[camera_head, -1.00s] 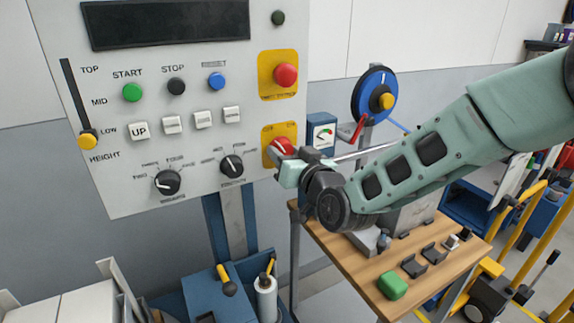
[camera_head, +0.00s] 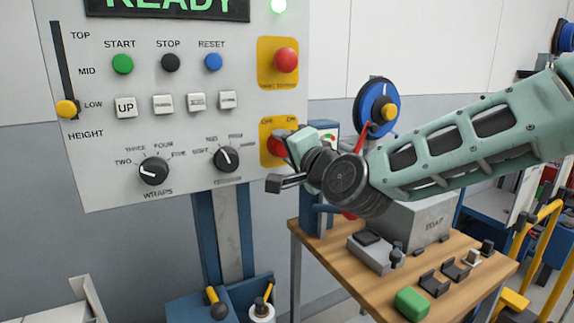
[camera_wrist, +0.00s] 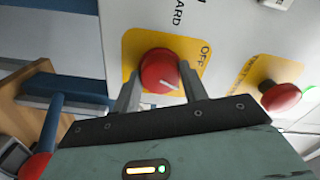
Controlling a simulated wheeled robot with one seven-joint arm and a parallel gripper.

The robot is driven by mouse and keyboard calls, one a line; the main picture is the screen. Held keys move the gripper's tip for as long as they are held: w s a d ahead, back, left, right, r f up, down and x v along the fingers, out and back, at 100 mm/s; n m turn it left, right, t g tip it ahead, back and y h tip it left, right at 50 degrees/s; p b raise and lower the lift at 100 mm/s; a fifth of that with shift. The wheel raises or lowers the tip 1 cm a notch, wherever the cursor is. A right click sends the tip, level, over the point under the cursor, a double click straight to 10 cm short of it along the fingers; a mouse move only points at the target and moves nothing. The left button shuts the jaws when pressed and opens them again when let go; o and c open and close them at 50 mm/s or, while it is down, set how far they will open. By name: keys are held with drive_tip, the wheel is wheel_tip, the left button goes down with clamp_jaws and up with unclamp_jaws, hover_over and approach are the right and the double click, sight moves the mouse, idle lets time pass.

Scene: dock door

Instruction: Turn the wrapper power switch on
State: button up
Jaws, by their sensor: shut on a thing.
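The wrapper power switch is a red rotary knob (camera_head: 275,147) on a yellow plate at the lower right of the control panel (camera_head: 190,122). It shows more clearly in the wrist view (camera_wrist: 158,72), with a white pointer line and an OFF label beside it. My gripper (camera_wrist: 157,82) is shut on the knob, one finger on each side. In the head view my gripper (camera_head: 287,148) covers part of the knob and plate.
A red push button (camera_head: 285,60) on a yellow plate sits above the switch. Other buttons and two black dials (camera_head: 154,171) are to the left. A wooden table (camera_head: 350,270) with a grey box (camera_head: 415,225) and a green block (camera_head: 412,303) stands below my arm.

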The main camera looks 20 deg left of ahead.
drive_tip(key=shift+m+b, duration=1.9)
drive_tip(key=shift+m, duration=0.3)
drive_tip(key=o, duration=1)
drive_tip(key=b+v, duration=0.1)
drive_tip(key=v, duration=1.6)
drive_tip(key=shift+s, duration=0.2)
